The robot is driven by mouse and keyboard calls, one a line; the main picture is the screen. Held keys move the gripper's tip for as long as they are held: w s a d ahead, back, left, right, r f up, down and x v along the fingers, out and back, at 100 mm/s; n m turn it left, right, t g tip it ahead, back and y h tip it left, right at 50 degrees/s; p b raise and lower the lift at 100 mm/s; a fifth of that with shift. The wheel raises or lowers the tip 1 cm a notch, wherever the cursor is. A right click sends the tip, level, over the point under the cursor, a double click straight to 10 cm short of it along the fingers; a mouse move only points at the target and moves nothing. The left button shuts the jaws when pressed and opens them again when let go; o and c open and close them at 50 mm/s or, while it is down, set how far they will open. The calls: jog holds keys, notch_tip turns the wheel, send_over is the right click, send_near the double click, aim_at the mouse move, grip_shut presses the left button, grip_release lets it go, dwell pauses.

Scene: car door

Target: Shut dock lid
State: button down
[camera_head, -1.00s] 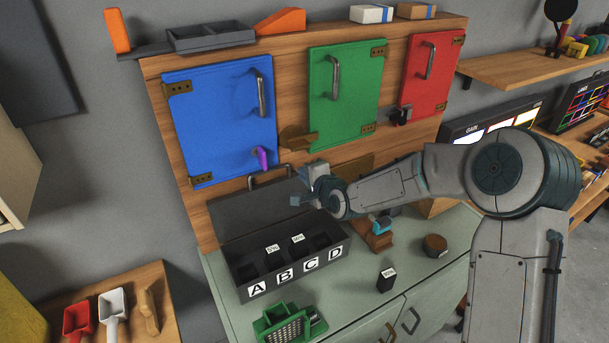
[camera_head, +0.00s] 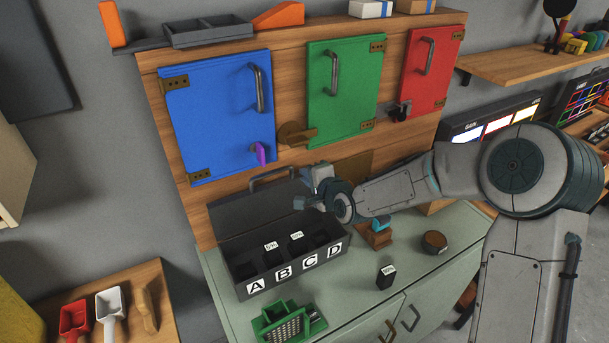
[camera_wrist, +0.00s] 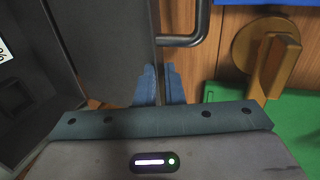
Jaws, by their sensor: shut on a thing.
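The dock (camera_head: 242,291) is a dark box on the bench, with slots marked A, B, C and D. Two labelled dark blocks (camera_head: 272,255) stand in its middle slots. Its dark lid (camera_head: 245,210) stands open, raised along the back edge, with a grey bar handle (camera_head: 272,175) on its far side. My gripper (camera_head: 304,202) is at the lid's right edge. In the wrist view, the blue fingers of my gripper (camera_wrist: 160,86) are closed together at the edge of the lid (camera_wrist: 110,45), beside the handle (camera_wrist: 190,35). The exact contact is partly hidden.
A loose black block (camera_head: 386,277), a round brown puck (camera_head: 435,242) and a green holder (camera_head: 288,323) stand on the bench (camera_head: 350,305). Blue (camera_head: 215,115), green (camera_head: 342,90) and red (camera_head: 430,75) doors are shut on the wooden panel behind. A brass latch (camera_head: 297,135) juts out above the lid.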

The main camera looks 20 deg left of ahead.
jog(key=shift+s+d+r+t, duration=0.3)
jog(key=shift+s+d+r, duration=0.1)
jog(key=shift+s+d, duration=0.15)
jog(key=c, duration=1.6)
grip_release()
jog(key=shift+d, duration=0.15)
jog(key=shift+o, duration=0.2)
jog(key=shift+s+f, duration=0.1)
jog(key=shift+f, duration=0.1)
jog(key=shift+d, duration=0.1)
